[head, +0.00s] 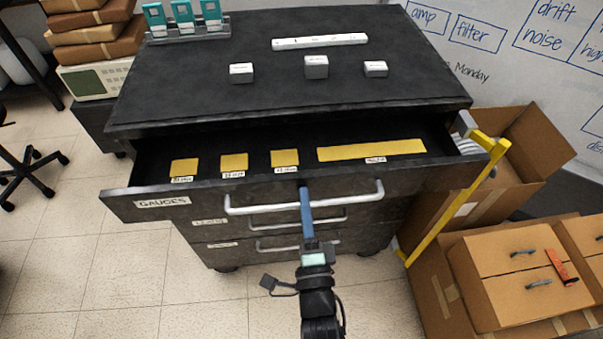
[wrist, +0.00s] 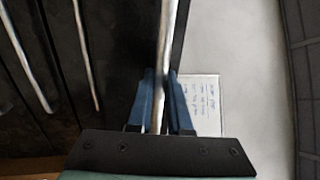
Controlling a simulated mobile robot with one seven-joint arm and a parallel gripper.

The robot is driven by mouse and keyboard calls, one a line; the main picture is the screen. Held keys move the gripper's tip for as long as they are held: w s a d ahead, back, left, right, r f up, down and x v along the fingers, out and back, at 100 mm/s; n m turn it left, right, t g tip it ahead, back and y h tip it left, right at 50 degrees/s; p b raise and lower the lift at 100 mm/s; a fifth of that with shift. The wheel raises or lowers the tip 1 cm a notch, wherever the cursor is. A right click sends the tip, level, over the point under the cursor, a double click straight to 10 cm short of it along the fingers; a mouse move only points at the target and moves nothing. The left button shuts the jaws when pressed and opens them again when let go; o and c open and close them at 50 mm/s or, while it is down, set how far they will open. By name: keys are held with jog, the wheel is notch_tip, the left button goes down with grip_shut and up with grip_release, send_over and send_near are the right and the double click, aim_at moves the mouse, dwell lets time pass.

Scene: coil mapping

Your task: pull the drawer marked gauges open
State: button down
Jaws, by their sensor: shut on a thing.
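The drawer marked GAUGES (head: 163,202) is the top drawer of a black cabinet (head: 285,80). It stands pulled out, and its inside shows in the head view. Several yellow pieces (head: 370,150) with small white labels lie in it. Its silver bar handle (head: 355,197) runs along the front. My gripper (head: 305,197) is at the middle of this handle. In the wrist view the blue fingers (wrist: 160,100) sit on both sides of the handle bar (wrist: 165,50) and are shut on it.
Two lower drawers with silver handles (head: 330,222) are shut. A white strip (head: 320,41) and small labelled blocks (head: 316,67) stand on the cabinet top. A yellow frame (head: 450,205) and cardboard boxes (head: 520,265) stand close at the right. Tiled floor (head: 120,270) is clear at the left.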

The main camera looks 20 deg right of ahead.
jog(key=r+p+v, duration=0.2)
jog(key=r+v, duration=0.1)
jog(key=v, duration=1.5)
jog(key=shift+s+r, duration=0.2)
jog(key=shift+s, duration=0.2)
jog(key=shift+a, duration=0.1)
jog(key=c, duration=1.1)
grip_release()
jog(key=b+v, duration=0.2)
jog(key=v, duration=1.1)
